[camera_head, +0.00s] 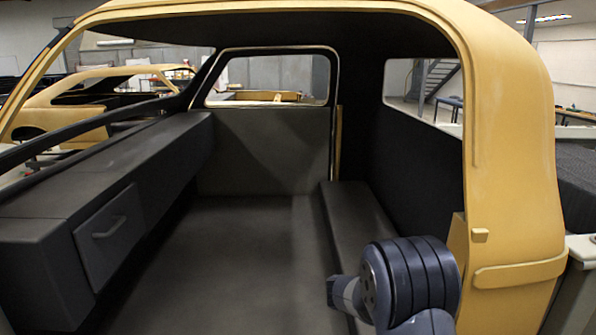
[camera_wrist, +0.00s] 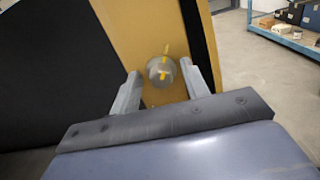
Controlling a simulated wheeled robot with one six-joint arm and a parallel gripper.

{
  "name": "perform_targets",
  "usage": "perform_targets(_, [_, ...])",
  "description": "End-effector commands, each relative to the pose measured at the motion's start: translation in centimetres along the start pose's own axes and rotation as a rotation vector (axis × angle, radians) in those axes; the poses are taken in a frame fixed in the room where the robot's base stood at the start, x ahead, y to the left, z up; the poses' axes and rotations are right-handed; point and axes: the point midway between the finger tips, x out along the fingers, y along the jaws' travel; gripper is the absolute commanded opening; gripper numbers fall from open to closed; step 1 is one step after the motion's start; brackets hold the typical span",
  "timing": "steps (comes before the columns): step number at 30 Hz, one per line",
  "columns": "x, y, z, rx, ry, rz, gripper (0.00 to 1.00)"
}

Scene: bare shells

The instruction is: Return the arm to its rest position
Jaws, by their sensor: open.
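My gripper (camera_wrist: 159,76) shows in the wrist view with its two grey fingers spread apart. A round, greyish, see-through thing with yellow marks (camera_wrist: 161,71) shows in the gap between the fingertips, in front of a yellow panel (camera_wrist: 140,30). I cannot tell whether the fingers touch it or how far away it is. In the head view my arm (camera_head: 410,280) is at the lower right, by the doorway of the yellow car shell (camera_head: 515,130). The fingers cannot be made out there.
Inside the shell, a dark dashboard (camera_head: 110,170) with a closed, handled drawer (camera_head: 110,235) runs along the left. A low dark bench (camera_head: 358,220) stands at the right. The floor (camera_head: 235,260) between them is clear. A blue shelf with boxes (camera_wrist: 290,38) stands beyond in the wrist view.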

Motion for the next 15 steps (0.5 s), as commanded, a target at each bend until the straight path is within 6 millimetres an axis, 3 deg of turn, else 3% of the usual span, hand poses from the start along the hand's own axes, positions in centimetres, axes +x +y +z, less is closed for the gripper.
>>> perform_targets(15, [0.00, 0.22, 0.20, -0.399, 0.000, 0.000, 0.43])
